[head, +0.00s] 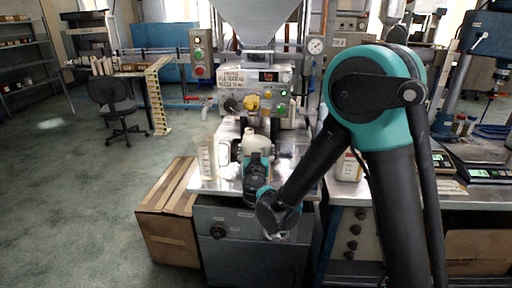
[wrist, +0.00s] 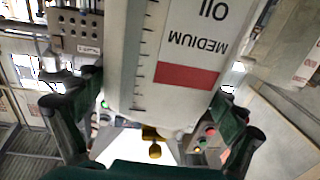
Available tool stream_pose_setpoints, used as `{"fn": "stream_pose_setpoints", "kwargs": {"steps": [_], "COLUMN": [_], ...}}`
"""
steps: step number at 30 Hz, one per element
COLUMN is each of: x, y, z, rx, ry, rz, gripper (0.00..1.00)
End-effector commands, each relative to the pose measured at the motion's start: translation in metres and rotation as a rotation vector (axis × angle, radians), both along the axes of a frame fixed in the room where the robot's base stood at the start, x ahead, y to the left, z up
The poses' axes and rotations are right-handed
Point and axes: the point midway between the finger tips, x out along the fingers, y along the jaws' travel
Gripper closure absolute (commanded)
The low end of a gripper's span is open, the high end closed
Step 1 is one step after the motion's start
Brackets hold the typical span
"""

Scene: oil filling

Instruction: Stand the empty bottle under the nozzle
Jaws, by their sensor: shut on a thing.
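My gripper (head: 254,165) is shut on a white bottle (head: 254,143) in front of the filling machine (head: 288,78). The bottle fills the middle of the wrist view (wrist: 170,60), with a printed scale, a red band and the words "MEDIUM" and "Oil". The fingers of my gripper (wrist: 155,128) stand on either side of it. In the head view, my gripper and wrist hide the bottle's lower part, so I cannot tell whether it touches the metal plate (head: 288,166). A yellow valve (head: 251,102) sits above it under the hopper (head: 254,18). The nozzle tip is not clear.
A pale graduated container (head: 207,160) stands at the plate's left edge. A white bottle with a red label (head: 349,168) is on the right bench. The floor at the left is open, with a chair (head: 113,95) further back.

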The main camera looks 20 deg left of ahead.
Motion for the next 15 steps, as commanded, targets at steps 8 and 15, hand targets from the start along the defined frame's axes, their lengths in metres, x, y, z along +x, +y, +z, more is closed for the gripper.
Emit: {"fn": "stream_pose_setpoints", "kwargs": {"steps": [8,15], "x": [0.014,0.031], "y": [0.003,0.007], "z": [-0.014,-0.013], "rx": [0.000,0.000], "ry": [0.000,0.000], "rz": [-0.001,-0.001], "gripper": [0.41,0.41]}}
